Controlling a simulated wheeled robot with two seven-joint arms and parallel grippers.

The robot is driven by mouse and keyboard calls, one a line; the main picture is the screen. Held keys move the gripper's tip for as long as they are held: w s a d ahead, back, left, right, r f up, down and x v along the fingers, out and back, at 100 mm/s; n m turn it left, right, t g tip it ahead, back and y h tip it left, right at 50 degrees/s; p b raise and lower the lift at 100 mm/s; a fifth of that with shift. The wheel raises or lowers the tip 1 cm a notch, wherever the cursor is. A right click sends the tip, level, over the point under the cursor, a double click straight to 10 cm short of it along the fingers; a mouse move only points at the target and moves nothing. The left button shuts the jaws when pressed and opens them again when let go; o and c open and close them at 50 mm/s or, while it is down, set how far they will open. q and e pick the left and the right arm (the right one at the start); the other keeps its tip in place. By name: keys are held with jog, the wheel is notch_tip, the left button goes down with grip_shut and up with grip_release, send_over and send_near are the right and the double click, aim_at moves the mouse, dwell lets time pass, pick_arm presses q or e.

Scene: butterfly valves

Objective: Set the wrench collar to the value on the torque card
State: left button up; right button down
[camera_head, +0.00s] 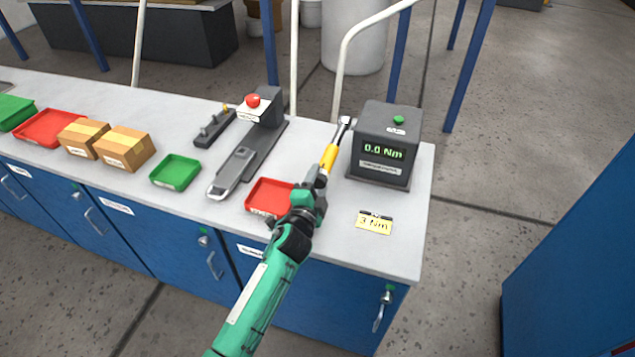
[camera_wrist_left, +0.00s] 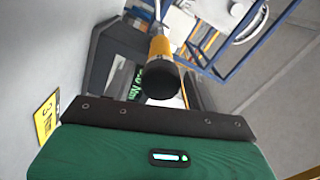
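The torque wrench (camera_head: 328,158) has a yellow handle and a chrome head, and points away from my left gripper (camera_head: 321,181) toward the back of the bench. My left gripper is shut on its handle end; the wrist view shows the dark butt of the wrench (camera_wrist_left: 160,80) between the fingers. The collar and its setting cannot be made out. The torque card (camera_head: 374,223), yellow and reading "3 Nm", lies flat at the bench's front right; its edge shows in the wrist view (camera_wrist_left: 46,117). The grey tester (camera_head: 383,147) beside the wrench head displays 0.0 Nm. My right gripper is out of view.
A red tray (camera_head: 268,197) lies under and left of my left gripper. Left of it are a grey fixture with a red button (camera_head: 252,101), a green tray (camera_head: 175,171) and cardboard boxes (camera_head: 125,148). The bench (camera_head: 402,250) is clear around the card.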

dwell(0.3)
pick_arm(q)
jog(key=b+v, duration=0.3)
jog(key=v, duration=1)
jog(key=shift+s, duration=0.4)
jog(key=shift+a, duration=0.1)
